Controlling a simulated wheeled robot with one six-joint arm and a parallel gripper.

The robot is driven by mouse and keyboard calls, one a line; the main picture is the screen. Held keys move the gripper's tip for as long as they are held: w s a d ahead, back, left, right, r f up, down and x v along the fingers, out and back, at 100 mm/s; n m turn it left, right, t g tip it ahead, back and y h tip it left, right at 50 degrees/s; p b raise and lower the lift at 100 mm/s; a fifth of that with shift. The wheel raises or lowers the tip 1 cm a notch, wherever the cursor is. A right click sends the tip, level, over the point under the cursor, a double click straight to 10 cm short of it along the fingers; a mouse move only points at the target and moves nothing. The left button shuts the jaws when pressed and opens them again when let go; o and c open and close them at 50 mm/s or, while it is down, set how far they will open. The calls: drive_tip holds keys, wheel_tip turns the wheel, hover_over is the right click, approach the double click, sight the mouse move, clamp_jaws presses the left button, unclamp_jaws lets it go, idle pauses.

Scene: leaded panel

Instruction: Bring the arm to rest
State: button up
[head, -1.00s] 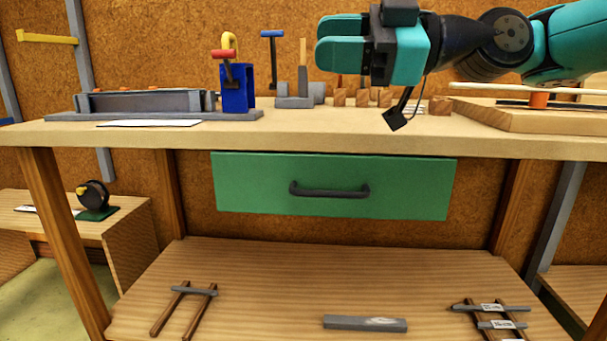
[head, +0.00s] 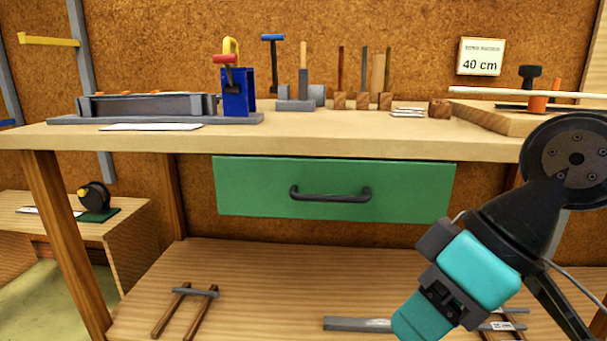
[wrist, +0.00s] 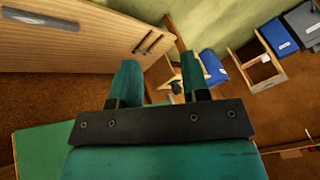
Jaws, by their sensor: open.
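My gripper (head: 425,318) is teal and black and hangs at the lower right of the head view, in front of the lower shelf, pointing down and left. In the wrist view my gripper (wrist: 160,85) has its two teal fingers apart, with nothing between them. It holds nothing. My arm comes in from the right edge of the head view and covers part of the shelf and the right bench leg.
The green drawer (head: 250,180) is shut. The lower shelf (head: 260,270) holds a grey bar (head: 350,324). A side table (head: 130,215) stands left.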

drive_tip(key=s+d+f+m+h, duration=0.1)
drive_tip(key=s+d+f+h, duration=0.1)
drive_tip(key=s+d, duration=0.1)
wheel_tip(320, 180, up, 37)
drive_tip(key=m+p, duration=0.1)
drive_tip(key=p, duration=3.7)
drive_tip(key=shift+s+r+g, duration=0.15)
drive_tip(key=shift+s+g, duration=0.2)
drive_tip(key=shift+g, duration=0.05)
